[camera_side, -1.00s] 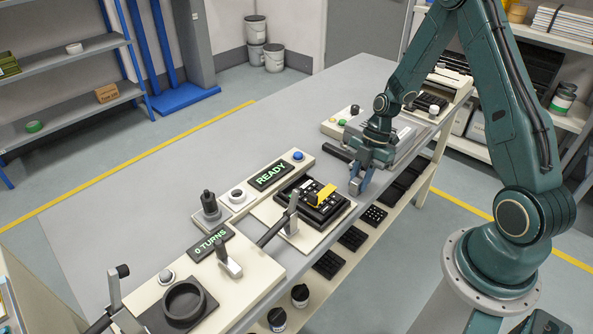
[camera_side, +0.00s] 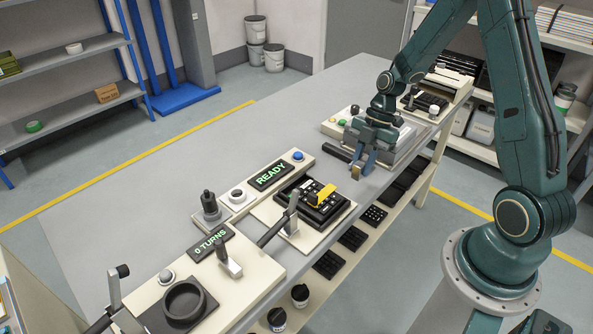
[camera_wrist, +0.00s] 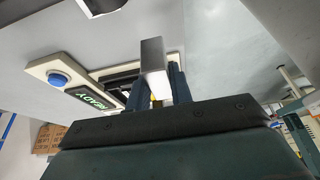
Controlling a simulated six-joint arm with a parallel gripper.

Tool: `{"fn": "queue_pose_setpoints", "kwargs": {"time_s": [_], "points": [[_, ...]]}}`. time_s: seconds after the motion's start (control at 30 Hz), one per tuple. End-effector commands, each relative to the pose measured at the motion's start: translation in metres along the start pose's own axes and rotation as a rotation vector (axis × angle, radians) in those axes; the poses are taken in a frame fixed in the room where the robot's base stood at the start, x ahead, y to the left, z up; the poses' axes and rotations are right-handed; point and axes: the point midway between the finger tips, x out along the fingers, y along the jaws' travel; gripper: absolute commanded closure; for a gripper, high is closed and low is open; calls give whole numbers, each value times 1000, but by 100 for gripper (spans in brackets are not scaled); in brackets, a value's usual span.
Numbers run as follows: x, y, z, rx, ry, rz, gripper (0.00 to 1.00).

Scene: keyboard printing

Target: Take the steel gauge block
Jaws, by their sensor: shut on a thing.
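The steel gauge block (camera_wrist: 153,60) is a bright, smooth metal bar between my gripper's two dark fingers in the wrist view. My gripper (camera_side: 364,165) is shut on it, at the bench's near edge in the side view. There the block (camera_side: 356,171) shows as a small tan patch at the fingertips. I cannot tell how far it is above the bench.
A black keypad with a yellow piece (camera_side: 322,195) sits on a cream fixture left of my gripper. The READY display (camera_side: 270,176) and blue button (camera_side: 298,155) are behind it. A grey plate (camera_side: 410,142) lies right of my gripper. The bench's far left is clear.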

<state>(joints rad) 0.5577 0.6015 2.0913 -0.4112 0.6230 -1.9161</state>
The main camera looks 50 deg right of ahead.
Motion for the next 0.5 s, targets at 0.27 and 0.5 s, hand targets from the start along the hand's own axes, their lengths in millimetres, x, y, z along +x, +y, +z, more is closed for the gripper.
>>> {"fn": "queue_pose_setpoints", "kwargs": {"time_s": [0.27, 0.5], "points": [[-53, 1, -21, -2, -4, 7, 100], [-97, 1, -39, -2, -3, 6, 100]]}}
